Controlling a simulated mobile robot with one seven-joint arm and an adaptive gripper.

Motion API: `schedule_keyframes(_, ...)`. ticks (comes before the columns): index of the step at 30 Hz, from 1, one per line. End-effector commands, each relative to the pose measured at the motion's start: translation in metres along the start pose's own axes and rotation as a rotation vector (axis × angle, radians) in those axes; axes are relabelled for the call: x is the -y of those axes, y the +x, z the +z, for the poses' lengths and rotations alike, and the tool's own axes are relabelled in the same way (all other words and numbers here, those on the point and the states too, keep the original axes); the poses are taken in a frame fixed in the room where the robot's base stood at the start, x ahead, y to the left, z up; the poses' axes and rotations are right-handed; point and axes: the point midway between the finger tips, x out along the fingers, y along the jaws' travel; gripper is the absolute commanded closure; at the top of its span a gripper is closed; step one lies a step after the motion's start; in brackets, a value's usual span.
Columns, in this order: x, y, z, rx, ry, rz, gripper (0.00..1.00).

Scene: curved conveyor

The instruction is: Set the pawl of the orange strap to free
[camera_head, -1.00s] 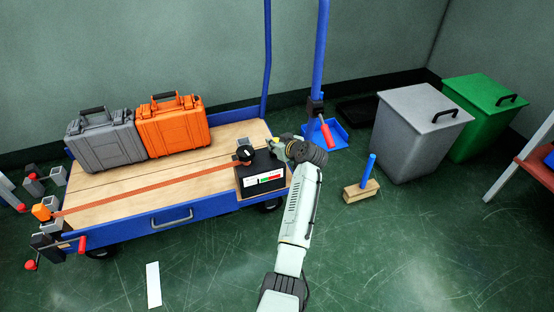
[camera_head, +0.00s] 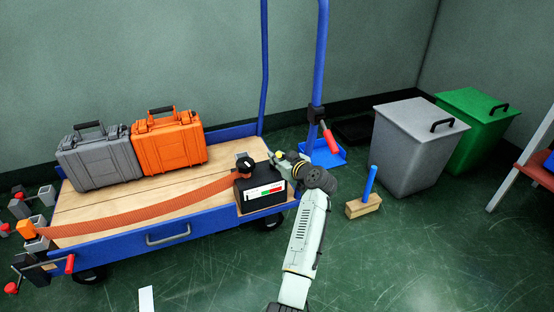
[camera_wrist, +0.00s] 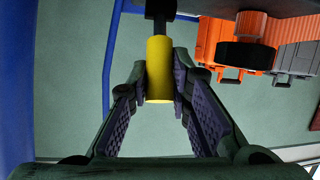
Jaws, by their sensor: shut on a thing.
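The orange strap (camera_head: 150,212) runs over the cart deck from the front left corner to a black ratchet box (camera_head: 250,200) at the right end. It looks wide and bowed, and seems slack. My gripper (camera_head: 280,158) is at the box's right side. The pawl's own setting cannot be read.
A grey case (camera_head: 98,160) and an orange case (camera_head: 168,145) stand at the back of the cart deck (camera_head: 95,205). A blue post (camera_head: 319,60) rises behind my gripper. A wooden block with a blue handle (camera_head: 368,185) and a grey bin (camera_head: 410,150) stand at right.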

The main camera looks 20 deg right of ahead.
Motion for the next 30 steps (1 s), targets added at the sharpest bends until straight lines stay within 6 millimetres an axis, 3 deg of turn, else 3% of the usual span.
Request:
schedule_keyframes(4,-0.001,-0.001,-0.001,-0.003,-0.001,0.003,1.0)
schedule_keyframes(5,-0.001,-0.001,-0.001,-0.003,-0.001,0.003,0.79)
schedule_keyframes(13,-0.001,0.0,0.0,-0.001,0.0,0.002,0.61)
schedule_keyframes(23,0.0,-0.001,-0.002,-0.001,0.0,0.001,0.6)
schedule_keyframes(30,-0.004,-0.011,-0.034,-0.004,-0.003,0.003,0.6)
